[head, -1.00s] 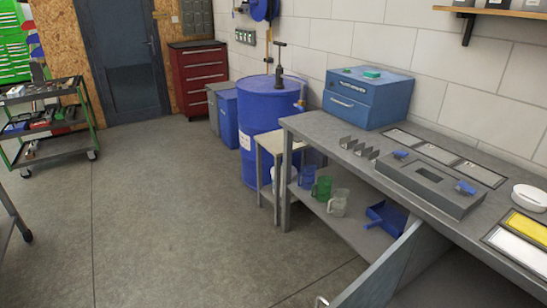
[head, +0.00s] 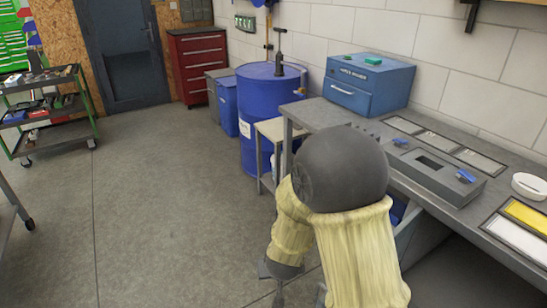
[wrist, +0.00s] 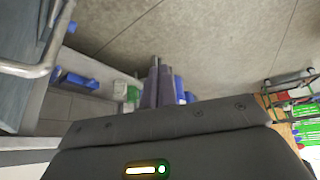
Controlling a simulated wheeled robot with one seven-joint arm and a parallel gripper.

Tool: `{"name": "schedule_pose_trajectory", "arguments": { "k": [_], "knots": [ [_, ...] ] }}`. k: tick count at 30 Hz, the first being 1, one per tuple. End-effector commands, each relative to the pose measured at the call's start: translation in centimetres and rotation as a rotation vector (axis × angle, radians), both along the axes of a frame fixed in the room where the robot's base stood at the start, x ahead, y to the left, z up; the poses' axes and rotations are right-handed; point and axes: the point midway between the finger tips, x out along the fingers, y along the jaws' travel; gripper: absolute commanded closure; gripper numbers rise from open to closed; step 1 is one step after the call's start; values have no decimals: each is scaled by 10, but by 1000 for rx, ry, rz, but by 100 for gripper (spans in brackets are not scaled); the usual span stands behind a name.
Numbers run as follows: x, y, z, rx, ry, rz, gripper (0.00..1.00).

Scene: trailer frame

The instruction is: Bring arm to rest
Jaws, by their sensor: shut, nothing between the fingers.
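My arm stands in the front middle of the head view, a dark rounded joint with cream sleeves on the links. It bends down on the left to a dark wrist. My gripper (head: 278,297) is small there, low near the bottom edge, over the floor. In the wrist view my gripper (wrist: 161,70) shows two dark fingers close together, with nothing held between them. The arm hides part of the workbench (head: 318,113) and most of its lower shelf.
The bench carries a blue drawer box (head: 368,84) and a grey fixture (head: 435,174). A blue barrel (head: 262,100) stands behind a small side table (head: 272,128). A tool cart (head: 50,115) is at left. The floor (head: 160,210) between is clear.

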Motion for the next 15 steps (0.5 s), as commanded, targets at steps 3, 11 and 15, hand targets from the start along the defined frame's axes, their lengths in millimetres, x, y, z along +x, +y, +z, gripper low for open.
{"name": "schedule_pose_trajectory", "arguments": {
  "k": [3,11,15],
  "knots": [
    [-14,-28,30,60,52,-17,100],
    [-63,-87,70,81,180,-61,100],
    [-88,-112,83,59,233,-92,100]
  ]
}}
